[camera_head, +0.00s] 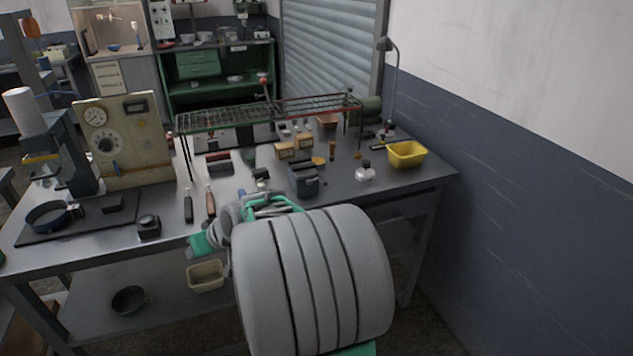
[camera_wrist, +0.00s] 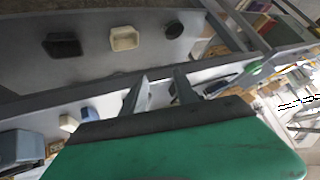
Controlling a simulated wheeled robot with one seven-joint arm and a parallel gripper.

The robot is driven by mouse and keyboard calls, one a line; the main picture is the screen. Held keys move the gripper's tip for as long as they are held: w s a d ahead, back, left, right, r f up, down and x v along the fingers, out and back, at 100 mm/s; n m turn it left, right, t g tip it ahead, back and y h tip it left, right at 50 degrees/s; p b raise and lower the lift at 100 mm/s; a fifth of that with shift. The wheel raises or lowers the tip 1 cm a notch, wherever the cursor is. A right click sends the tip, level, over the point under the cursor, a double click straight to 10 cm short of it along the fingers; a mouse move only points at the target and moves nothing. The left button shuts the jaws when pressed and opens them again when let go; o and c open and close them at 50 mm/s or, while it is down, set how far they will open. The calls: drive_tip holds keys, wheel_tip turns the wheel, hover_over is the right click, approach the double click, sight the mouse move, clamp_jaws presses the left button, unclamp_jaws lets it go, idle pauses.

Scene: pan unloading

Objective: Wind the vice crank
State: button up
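A grey-blue block that looks like the vice (camera_head: 304,180) stands on the bench just beyond my arm in the head view. I cannot make out its crank clearly. What may be the same grey-blue body (camera_wrist: 20,150) shows at the lower left of the wrist view. My gripper (camera_wrist: 160,88) is open in the wrist view, its two fingers apart with nothing held between them. In the head view my green hand shows at the bench's front edge, left of the vice and apart from it. My large grey arm link hides the bench front below the vice.
A wire rack (camera_head: 270,112) spans the bench behind the vice. A yellow bin (camera_head: 407,154) stands at the right end. A cream tray (camera_head: 206,276) sits on the lower shelf.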

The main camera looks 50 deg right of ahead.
drive_tip(key=w+d+f+m+t+h, duration=0.1)
drive_tip(key=w+d+m+t, duration=0.15)
drive_tip(key=d, duration=0.95)
drive_tip(key=m+t+h, duration=0.4)
drive_tip(key=m+h, duration=0.5)
approach(325, 181)
drive_tip(key=w+d+f, duration=0.1)
drive_tip(key=w, duration=0.1)
drive_tip(key=p+x, duration=0.2)
drive_tip(key=x, duration=0.5)
drive_tip(key=shift+d+r+p, duration=0.1)
drive_tip(key=shift+r+p, duration=0.05)
drive_tip(key=shift+p, duration=0.25)
drive_tip(key=shift+w+d, duration=0.15)
drive_tip(key=shift+w, duration=0.2)
clamp_jaws()
